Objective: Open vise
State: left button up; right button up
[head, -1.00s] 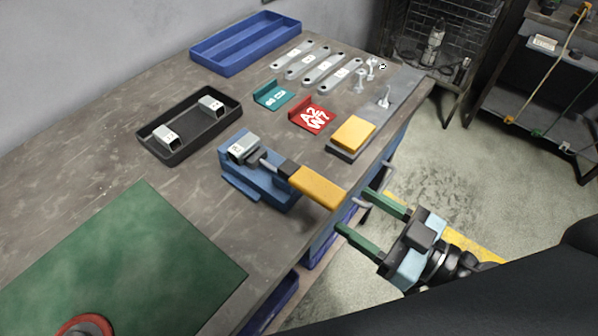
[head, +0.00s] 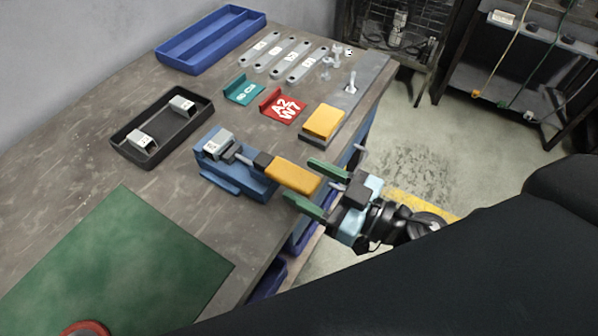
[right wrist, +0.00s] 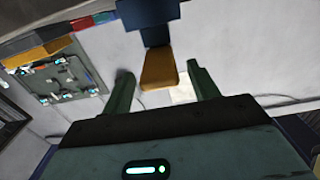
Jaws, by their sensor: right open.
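A blue vise (head: 236,176) stands near the table's front edge, with a grey bracket (head: 217,144) at its jaws and a yellow-orange handle (head: 292,177) pointing right past the edge. My right gripper (head: 316,184) is open, its two green fingers at the handle's outer end. In the right wrist view the handle (right wrist: 159,70) shows between the open fingers (right wrist: 160,90); I cannot tell whether they touch it. My left gripper is not in view.
A black tray (head: 119,150) holds two brackets. A teal holder (head: 243,91), a red holder (head: 282,107) and a yellow block (head: 323,121) lie behind the vise. A blue tray (head: 167,62) is at the back. A green mat (head: 120,262) lies in front.

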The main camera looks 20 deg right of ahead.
aim_at(286, 173)
jog(key=shift+p+x, duration=0.35)
jog(key=shift+x, duration=0.8)
jog(key=shift+w+a, duration=0.1)
jog(key=shift+w, duration=0.05)
jog(key=c, duration=1)
grip_shut()
